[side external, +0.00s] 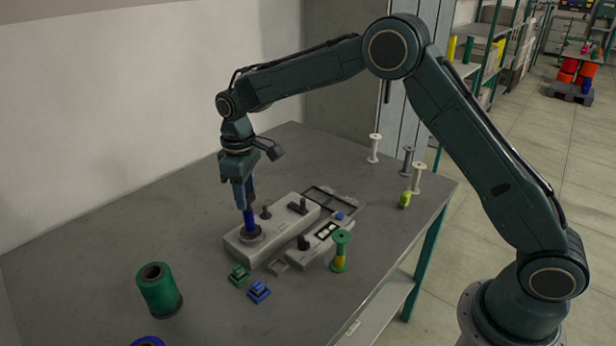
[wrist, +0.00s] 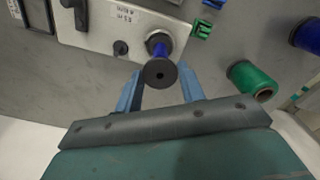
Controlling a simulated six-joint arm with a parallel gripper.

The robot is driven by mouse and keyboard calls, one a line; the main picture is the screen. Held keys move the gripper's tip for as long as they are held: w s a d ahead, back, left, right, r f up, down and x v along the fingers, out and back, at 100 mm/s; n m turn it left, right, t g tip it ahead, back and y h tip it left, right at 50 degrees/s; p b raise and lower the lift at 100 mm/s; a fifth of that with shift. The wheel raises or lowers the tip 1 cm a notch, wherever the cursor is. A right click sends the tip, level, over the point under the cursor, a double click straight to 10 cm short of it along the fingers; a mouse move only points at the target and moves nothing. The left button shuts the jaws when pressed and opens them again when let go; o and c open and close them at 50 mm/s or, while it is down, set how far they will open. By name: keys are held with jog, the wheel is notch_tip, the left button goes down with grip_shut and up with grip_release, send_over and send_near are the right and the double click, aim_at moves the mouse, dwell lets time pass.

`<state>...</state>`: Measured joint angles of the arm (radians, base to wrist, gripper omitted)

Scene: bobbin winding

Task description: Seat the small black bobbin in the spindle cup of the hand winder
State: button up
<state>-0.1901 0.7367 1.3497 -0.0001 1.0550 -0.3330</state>
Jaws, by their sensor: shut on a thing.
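My gripper (side external: 244,204) points down over the hand winder (side external: 281,226) and is shut on the small black bobbin, which carries blue thread (side external: 249,219). In the wrist view, the bobbin's dark round flange (wrist: 160,74) shows between my two blue-grey fingers, with its blue winding beyond it. The bobbin looks about upright. Its lower end is at the spindle cup (wrist: 168,41), a round collar near the end of the grey winder.
Green clips (side external: 239,275) and blue clips (side external: 259,291) lie in front of the winder. A large green spool (side external: 159,289) stands at the front left. A green-and-yellow spool (side external: 340,251) stands right of the winder. Pale and grey spools (side external: 374,148) stand at the back right. The table's left is clear.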

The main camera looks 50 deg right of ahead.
jog(key=shift+f, duration=0.6)
dwell(0.4)
jog(key=o, duration=0.9)
jog(key=shift+c, duration=0.2)
jog(key=shift+r, duration=0.15)
jog(key=shift+r, duration=3.35)
jog(key=shift+r, duration=0.1)
